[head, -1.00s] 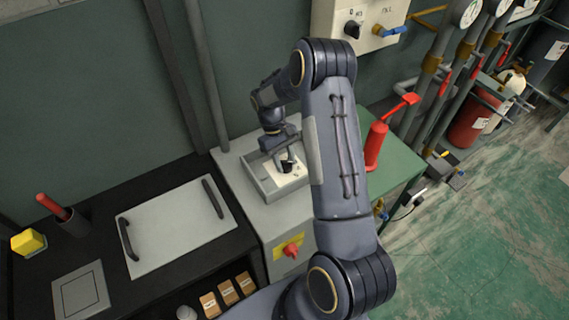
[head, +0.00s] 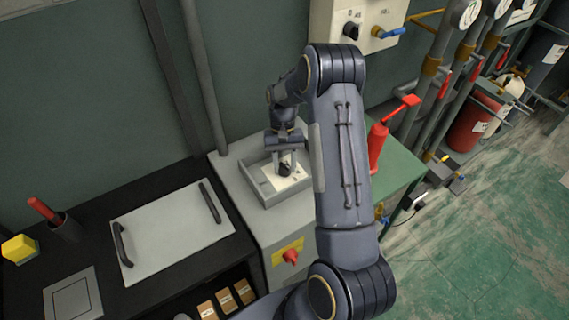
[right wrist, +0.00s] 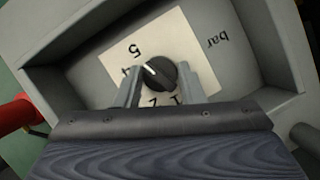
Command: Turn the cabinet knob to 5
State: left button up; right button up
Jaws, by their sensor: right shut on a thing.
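The black round cabinet knob (right wrist: 157,73) sits on a white dial plate (right wrist: 195,50) in a grey recessed box. In the right wrist view the plate's print is upside down, with 5, 2, 1 and "bar" readable and a partly covered 4. The knob's white pointer line aims up-left, about between the 4 and the 5. My right gripper (right wrist: 162,72) is shut on the knob, one finger on each side. In the head view, the right gripper (head: 285,164) reaches down into the open box (head: 262,184) on the grey cabinet. My left gripper is not in view.
A red switch (head: 290,256) on a yellow plate is on the cabinet front. A red pump-like tool (head: 377,147) stands on the green top to the right. A grey panel with two handles (head: 170,232) lies on the black counter at left.

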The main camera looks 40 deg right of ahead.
dwell(0.3)
jog(key=o, duration=1)
jog(key=v, duration=0.8)
jog(key=shift+b, duration=0.3)
